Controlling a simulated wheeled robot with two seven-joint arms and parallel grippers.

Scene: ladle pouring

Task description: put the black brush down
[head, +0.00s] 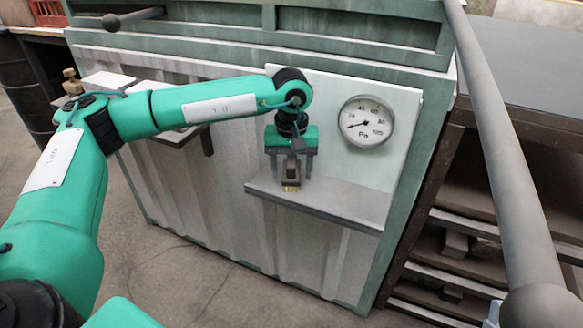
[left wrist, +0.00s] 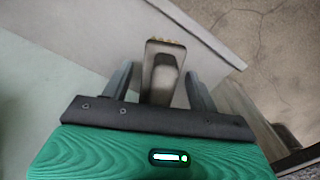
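The black brush (head: 291,170) has a dark body and gold bristles at its lower end in the head view. It is at the left part of the grey shelf (head: 340,203) on the panel. My left gripper (head: 291,172) points down above the shelf. In the left wrist view the brush (left wrist: 163,80) is between the fingers of my left gripper (left wrist: 160,78). The fingers are apart, with a visible gap on the left side of the brush. I cannot tell whether the bristles touch the shelf. My right gripper is not in view.
A round pressure gauge (head: 367,121) is on the pale panel right of the gripper. A second shelf (head: 180,132) is behind my left arm. A grey bar (head: 500,150) crosses the right side. The shelf's right part is clear.

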